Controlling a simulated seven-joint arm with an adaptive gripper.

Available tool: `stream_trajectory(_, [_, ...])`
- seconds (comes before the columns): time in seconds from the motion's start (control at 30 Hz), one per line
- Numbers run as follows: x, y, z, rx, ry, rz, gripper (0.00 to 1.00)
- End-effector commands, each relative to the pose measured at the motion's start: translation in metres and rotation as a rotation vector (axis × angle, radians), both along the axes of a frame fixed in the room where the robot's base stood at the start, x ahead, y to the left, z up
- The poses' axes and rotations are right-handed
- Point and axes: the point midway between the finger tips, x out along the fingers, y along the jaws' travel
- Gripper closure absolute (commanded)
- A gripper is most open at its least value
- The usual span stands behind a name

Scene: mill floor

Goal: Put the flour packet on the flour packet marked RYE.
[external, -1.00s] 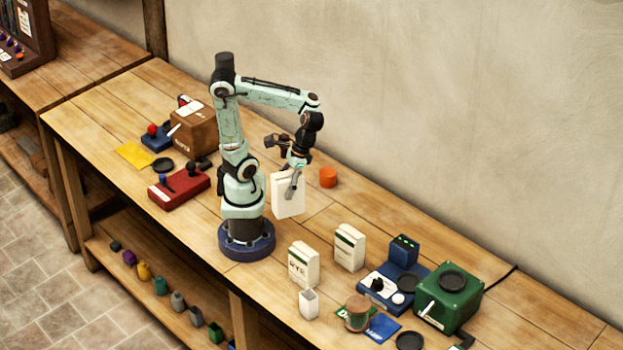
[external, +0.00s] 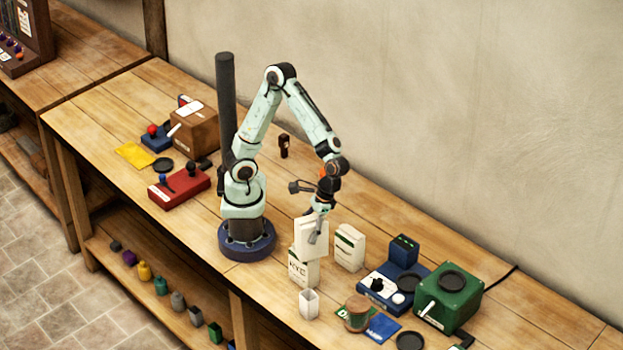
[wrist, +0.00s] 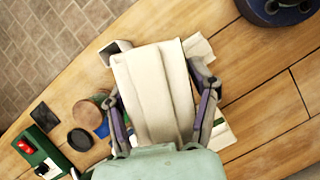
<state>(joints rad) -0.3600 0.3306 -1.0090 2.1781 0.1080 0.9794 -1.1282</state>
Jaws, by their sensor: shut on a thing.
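My gripper (external: 314,226) is shut on a plain cream flour packet (external: 308,240). In the wrist view the held packet (wrist: 153,95) fills the space between my fingers. The flour packet marked RYE (external: 302,271) stands upright on the bench, directly below the held packet in the external view. The held packet overlaps its top there, and I cannot tell whether the two touch. In the wrist view the RYE packet is mostly hidden. Another white packet with a green band (external: 349,248) stands just to the right, apart from the RYE packet.
A small white open container (external: 309,303) stands in front of the RYE packet. A wooden-lidded jar (external: 358,313), a blue scale (external: 385,288) and a green machine (external: 449,300) stand to the right. The bench behind the packets is mostly clear.

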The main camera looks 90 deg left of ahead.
Motion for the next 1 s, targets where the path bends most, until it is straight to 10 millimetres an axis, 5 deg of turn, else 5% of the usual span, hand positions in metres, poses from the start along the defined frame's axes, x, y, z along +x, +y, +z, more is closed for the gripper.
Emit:
stream_trajectory(0.33, [0.0,0.001,-0.009,0.002,-0.003,-0.001,0.82])
stream_trajectory(0.37, [0.0,0.001,-0.009,0.003,-0.002,-0.002,0.32])
stream_trajectory(0.43, [0.0,0.001,-0.009,0.003,-0.002,-0.001,0.1])
stream_trajectory(0.8, [0.001,0.001,-0.006,0.002,-0.002,0.0,0.1])
stream_trajectory(1.0, [0.012,0.006,0.021,0.003,-0.008,0.004,0.1])
